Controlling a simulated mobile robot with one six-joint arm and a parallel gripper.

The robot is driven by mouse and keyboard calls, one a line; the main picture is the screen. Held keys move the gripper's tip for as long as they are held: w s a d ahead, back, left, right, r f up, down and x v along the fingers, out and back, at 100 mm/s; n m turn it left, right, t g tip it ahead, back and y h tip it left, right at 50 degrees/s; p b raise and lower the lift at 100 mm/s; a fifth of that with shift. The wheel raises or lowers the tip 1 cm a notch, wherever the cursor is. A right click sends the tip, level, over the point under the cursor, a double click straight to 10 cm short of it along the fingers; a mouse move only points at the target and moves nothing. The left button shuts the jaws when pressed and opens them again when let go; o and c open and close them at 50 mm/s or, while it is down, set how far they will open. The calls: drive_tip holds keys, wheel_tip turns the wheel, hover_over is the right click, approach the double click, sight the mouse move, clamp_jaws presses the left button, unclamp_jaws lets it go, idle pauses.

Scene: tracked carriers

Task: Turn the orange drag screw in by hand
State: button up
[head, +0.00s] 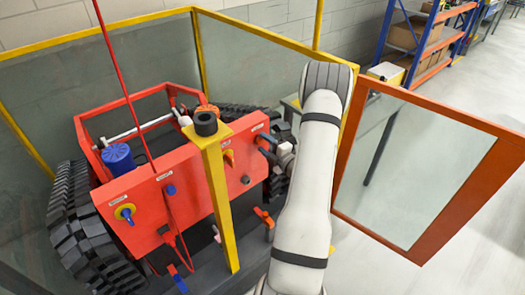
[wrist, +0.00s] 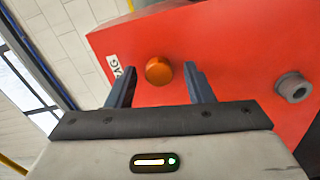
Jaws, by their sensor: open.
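The orange drag screw (wrist: 158,71) is a short round knob on a red panel (wrist: 230,50), beside a small white label whose text is only partly readable. My gripper (wrist: 160,72) is open in the wrist view, one finger on each side of the screw as seen from here. Whether the fingers reach past its head or touch it I cannot tell. In the head view my gripper (head: 267,150) is at the right part of the carrier's red front panel (head: 150,195). I cannot make out the screw there; my arm and gripper likely cover it.
A grey round fitting (wrist: 293,87) sticks out of the panel right of the screw. A yellow post (head: 215,195) with a black cap stands before the carrier. An orange-framed glass door (head: 480,195) stands open at the right. Dark tracks (head: 75,205) flank the carrier.

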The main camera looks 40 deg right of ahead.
drive_tip(key=shift+n, duration=0.3)
drive_tip(key=n+b, duration=0.8)
drive_tip(key=shift+f, duration=0.35)
drive_tip(key=shift+r+n+b, duration=0.3)
drive_tip(key=shift+n+b, duration=0.2)
drive_tip(key=shift+n, duration=0.3)
drive_tip(key=n+b, duration=0.3)
drive_tip(key=b, duration=0.1)
drive_tip(key=n+b, duration=0.3)
drive_tip(key=b, duration=0.1)
drive_tip(key=n+b, duration=0.3)
drive_tip(key=b, duration=0.1)
drive_tip(key=shift+f, duration=0.3)
drive_tip(key=shift+r+n, duration=0.35)
drive_tip(key=shift+n, duration=0.05)
drive_tip(key=shift+c, duration=0.5)
